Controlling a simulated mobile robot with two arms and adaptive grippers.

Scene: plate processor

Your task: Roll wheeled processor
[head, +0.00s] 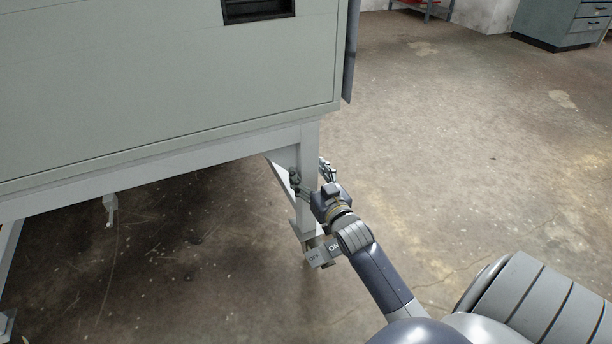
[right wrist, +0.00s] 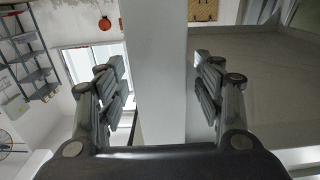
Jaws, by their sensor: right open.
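The wheeled processor (head: 170,85) is a large grey-green cabinet on a pale metal frame, filling the upper left of the head view. Its near right leg (head: 308,150) runs down to a caster with grey pedals (head: 322,256) marked OFF and ON. My right gripper (head: 313,172) is open, with one finger on each side of this leg. In the right wrist view the leg (right wrist: 157,70) stands between the open fingers (right wrist: 160,90), with visible gaps on both sides. My left gripper is not in view.
Another caster (head: 110,208) shows under the frame, and part of another leg is at the left edge. The concrete floor (head: 480,150) to the right is clear. A grey drawer cabinet (head: 562,24) stands at the far right. A shelf (right wrist: 30,60) shows in the right wrist view.

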